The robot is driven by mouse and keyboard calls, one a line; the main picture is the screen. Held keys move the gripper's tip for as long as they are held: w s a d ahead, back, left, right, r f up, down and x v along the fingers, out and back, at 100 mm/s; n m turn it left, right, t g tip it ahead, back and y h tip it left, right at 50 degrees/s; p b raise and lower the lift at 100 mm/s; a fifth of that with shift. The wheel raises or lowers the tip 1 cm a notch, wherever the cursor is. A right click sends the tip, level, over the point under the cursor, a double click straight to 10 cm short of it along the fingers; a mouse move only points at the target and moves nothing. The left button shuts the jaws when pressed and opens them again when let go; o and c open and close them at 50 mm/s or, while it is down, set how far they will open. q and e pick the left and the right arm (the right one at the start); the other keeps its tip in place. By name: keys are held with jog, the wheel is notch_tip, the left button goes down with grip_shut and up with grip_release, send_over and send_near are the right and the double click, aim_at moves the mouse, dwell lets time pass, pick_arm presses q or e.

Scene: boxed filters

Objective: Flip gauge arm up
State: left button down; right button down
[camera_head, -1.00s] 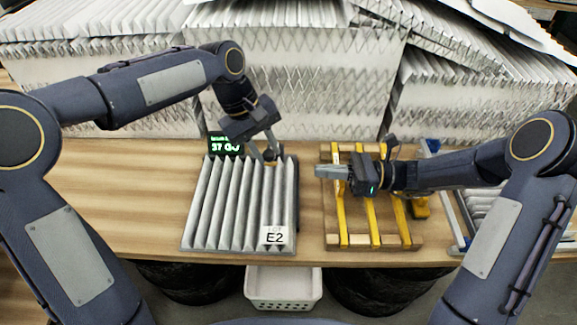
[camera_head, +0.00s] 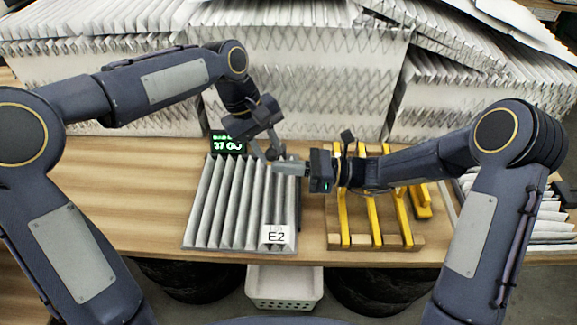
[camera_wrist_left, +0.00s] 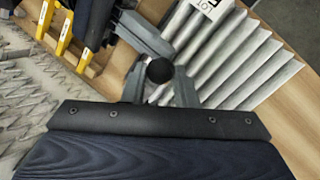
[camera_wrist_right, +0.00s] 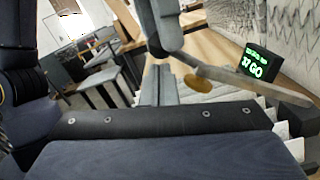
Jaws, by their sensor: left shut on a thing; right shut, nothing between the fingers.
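The pleated filter (camera_head: 226,205) with a "LOT E2" label (camera_head: 275,236) lies on the table, centre-left in the head view. My left gripper (camera_head: 272,152) is over the filter's far right part. In the left wrist view it is shut on a dark round knob (camera_wrist_left: 159,70), apparently of the gauge arm. The right wrist view shows a thin bar with a tan disc (camera_wrist_right: 197,84) above the filter; its joint is hidden. My right gripper (camera_head: 278,168) is shut and empty, its tips close beside the left fingers; contact cannot be told.
A small display (camera_head: 228,143) reading "37 GO" stands behind the filter. A wooden rack with yellow bars (camera_head: 375,215) is to the right, under my right arm. Stacked filters (camera_head: 320,80) line the back. Clear table lies at left (camera_head: 120,190).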

pick_arm(q)
jog(key=shift+w+f, duration=0.1)
jog(key=shift+w, duration=0.05)
jog(key=shift+f, duration=0.1)
pick_arm(e)
jog(key=shift+w+r+m, duration=0.3)
jog(key=shift+w+r, duration=0.15)
jog(key=shift+r, duration=0.15)
pick_arm(q)
jog(key=c, duration=1.5)
grip_release()
jog(key=o, duration=0.3)
jog(key=shift+w+d, duration=0.1)
jog(key=shift+w, duration=0.1)
jog(key=shift+o, duration=0.2)
jog(key=shift+s, duration=0.1)
pick_arm(e)
jog(key=shift+w+d+f, duration=0.1)
jog(key=shift+w, duration=0.1)
jog(key=shift+s, duration=0.1)
